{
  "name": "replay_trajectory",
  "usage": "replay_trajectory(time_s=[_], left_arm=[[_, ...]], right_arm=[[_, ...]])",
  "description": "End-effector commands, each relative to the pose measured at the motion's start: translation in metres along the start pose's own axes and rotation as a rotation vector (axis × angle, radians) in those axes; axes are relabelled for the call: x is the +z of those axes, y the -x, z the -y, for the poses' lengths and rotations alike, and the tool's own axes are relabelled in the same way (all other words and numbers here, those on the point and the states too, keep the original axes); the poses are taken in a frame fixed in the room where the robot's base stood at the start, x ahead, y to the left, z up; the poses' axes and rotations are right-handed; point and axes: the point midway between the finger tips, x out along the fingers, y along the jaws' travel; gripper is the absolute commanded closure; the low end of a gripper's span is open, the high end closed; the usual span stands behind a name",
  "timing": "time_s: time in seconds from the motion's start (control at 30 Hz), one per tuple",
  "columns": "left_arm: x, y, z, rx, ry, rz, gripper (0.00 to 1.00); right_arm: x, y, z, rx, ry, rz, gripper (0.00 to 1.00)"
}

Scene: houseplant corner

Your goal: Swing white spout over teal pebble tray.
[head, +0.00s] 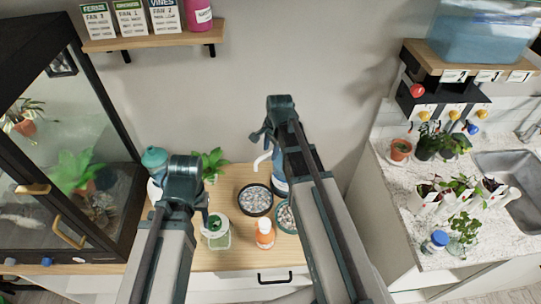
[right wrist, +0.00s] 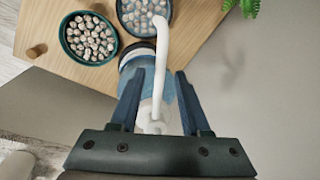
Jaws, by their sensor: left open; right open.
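The white spout (head: 262,159) rises from a blue bottle (head: 281,183) and bends over. In the right wrist view the spout (right wrist: 162,50) ends over the dark-rimmed pebble tray (right wrist: 121,14), not over the teal pebble tray (right wrist: 64,42) beside it. In the head view the teal tray (head: 279,226) is partly hidden by my right arm. My right gripper (right wrist: 159,84) is open, with one finger on each side of the spout's lower part; contact is not clear.
An orange-and-white bottle (head: 265,234) stands in front of the dark tray (head: 242,208). A leafy plant (head: 211,162) and a teal-topped bottle (head: 154,160) stand at the back left. A glass terrarium (head: 60,160) borders the left side; a counter with sink (head: 510,172) is at right.

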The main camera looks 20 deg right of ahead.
Motion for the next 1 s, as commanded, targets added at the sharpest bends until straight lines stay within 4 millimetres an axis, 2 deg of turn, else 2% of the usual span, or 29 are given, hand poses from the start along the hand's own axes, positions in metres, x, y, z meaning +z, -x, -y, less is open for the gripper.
replay_trajectory(time_s=[0.27,0.5,1.0], left_arm=[[0.0000,-0.0007,-0.0001,0.000,0.000,0.000,0.50],[0.0000,-0.0007,-0.0001,0.000,0.000,0.000,0.50],[0.0000,-0.0008,-0.0001,0.000,0.000,0.000,0.50]], right_arm=[[0.0000,-0.0007,0.0001,0.000,0.000,0.000,0.55],[0.0000,-0.0008,0.0001,0.000,0.000,0.000,0.98],[-0.0001,-0.0008,0.0001,0.000,0.000,0.000,1.00]])
